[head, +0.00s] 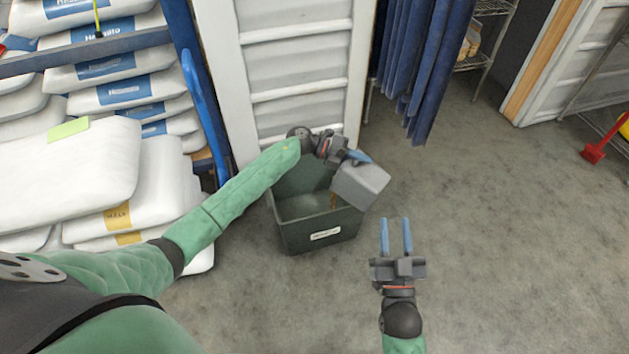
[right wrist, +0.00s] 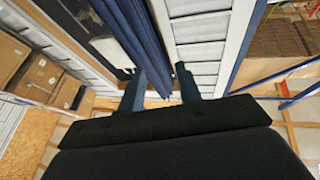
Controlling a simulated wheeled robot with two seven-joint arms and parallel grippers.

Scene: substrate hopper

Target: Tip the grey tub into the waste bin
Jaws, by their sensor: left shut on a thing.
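The grey tub (head: 362,187) is in the head view, tilted over the right part of the waste bin. My left gripper (head: 357,158) is shut on the tub at its upper edge. A thin brown streak shows below the tub, inside the bin. The waste bin (head: 318,238) is dark green with a white label and stands upright on the floor. Its inside is partly hidden by my left arm and the tub. My right gripper (head: 396,225) is open and empty, to the right of the bin and lower in the picture. Its fingers also show in the right wrist view (right wrist: 162,90).
White sacks (head: 70,170) are stacked at the left by a blue rack post. A white panelled door (head: 297,80) stands behind the bin. Blue strip curtains (head: 425,60) hang right of it. A red scoop (head: 594,153) is at the far right.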

